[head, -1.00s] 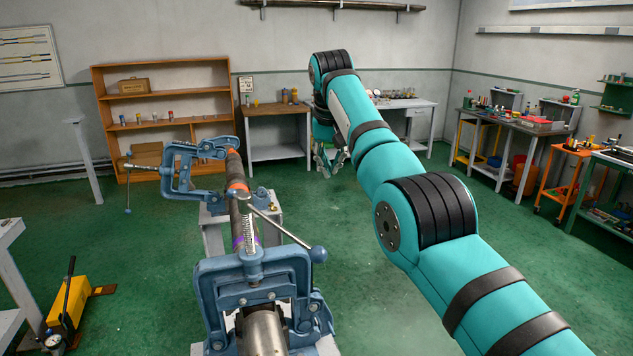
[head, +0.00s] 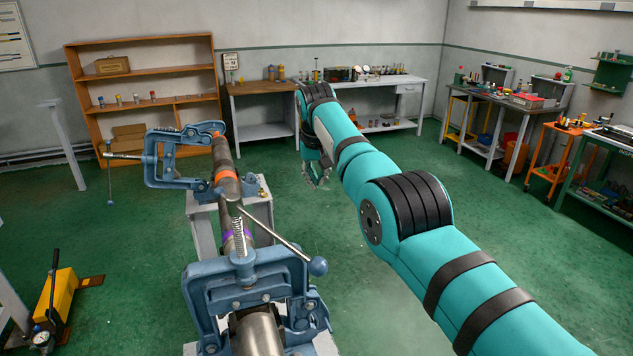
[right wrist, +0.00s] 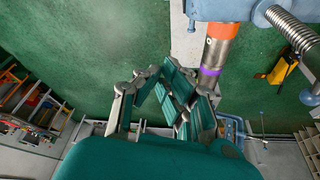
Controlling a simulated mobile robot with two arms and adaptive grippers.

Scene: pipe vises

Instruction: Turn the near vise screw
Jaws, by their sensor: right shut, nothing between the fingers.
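The near vise (head: 205,305) is blue and clamps a thick pipe at the bottom of the head view. Its upright threaded screw (head: 239,238) carries a slanting silver bar handle (head: 280,236) with a ball end (head: 317,266) at lower right. My right gripper (head: 319,178) is shut and empty, beyond and to the right of the handle, apart from it. In the right wrist view, its fingers (right wrist: 165,82) come together beside a pipe (right wrist: 215,53) with orange and purple bands. A threaded screw (right wrist: 292,28) shows at upper right there. My left gripper is out of view.
A second blue vise (head: 152,165) with a long bar stands farther back on the pipe. A yellow hand pump (head: 58,296) is on the floor at left. Shelves and workbenches (head: 268,88) line the walls. Green floor is open right of the vises.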

